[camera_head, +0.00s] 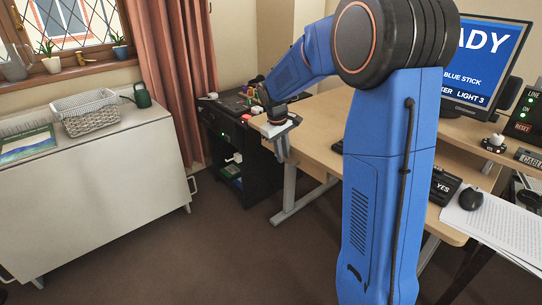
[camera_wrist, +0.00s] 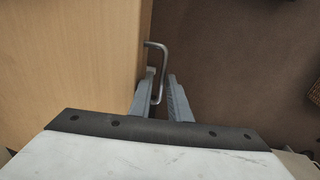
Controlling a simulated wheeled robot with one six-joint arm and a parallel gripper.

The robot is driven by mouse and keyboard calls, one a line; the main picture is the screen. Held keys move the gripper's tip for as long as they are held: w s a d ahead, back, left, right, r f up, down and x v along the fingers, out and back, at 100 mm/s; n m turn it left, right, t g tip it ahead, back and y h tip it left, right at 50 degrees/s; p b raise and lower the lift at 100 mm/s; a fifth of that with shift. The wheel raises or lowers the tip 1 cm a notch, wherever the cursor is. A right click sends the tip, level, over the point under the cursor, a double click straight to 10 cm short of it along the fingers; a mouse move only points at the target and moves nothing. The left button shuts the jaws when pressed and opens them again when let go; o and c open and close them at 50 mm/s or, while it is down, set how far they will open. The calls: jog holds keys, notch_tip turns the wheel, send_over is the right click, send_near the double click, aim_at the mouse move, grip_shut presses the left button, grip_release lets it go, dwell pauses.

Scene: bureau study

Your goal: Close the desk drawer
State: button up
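The wooden desk (camera_head: 318,130) stands right of centre in the head view. My gripper (camera_head: 283,152) points down beside its left edge. The wrist view shows a pale wooden surface (camera_wrist: 65,55) on the left, with a bent metal handle (camera_wrist: 163,60) along its edge. My gripper also shows there (camera_wrist: 160,92), its two fingers on either side of the handle bar with a narrow gap. It looks open around the bar; I cannot tell whether a finger touches it. How far the drawer stands out is hidden in the head view.
A dark cabinet (camera_head: 235,183) with items on top stands behind my gripper. A white sideboard (camera_head: 95,195) with a basket (camera_head: 88,112) is at the left. The monitor (camera_head: 490,65), mouse (camera_head: 471,198) and papers (camera_head: 500,235) are on the desk's right. The brown floor (camera_head: 190,255) between is clear.

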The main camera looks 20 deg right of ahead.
jog(key=s+a+r, duration=0.1)
jog(key=a+r, duration=0.3)
jog(key=r, duration=0.4)
jog(key=s+a+r, duration=0.2)
jog(key=a+r, duration=0.2)
jog(key=r, duration=0.5)
jog(key=s+a+f+n+t+h, duration=0.1)
jog(key=s+a+f+n+h, duration=0.2)
jog(key=a+n, duration=0.6)
jog(key=s+a+f+n+t+h, duration=0.1)
jog(key=s+a+f+n+h, duration=0.2)
jog(key=a+n, duration=0.6)
jog(key=shift+s+a+f, duration=0.45)
jog(key=shift+s+f, duration=0.5)
jog(key=shift+f, duration=0.3)
jog(key=shift+h, duration=0.3)
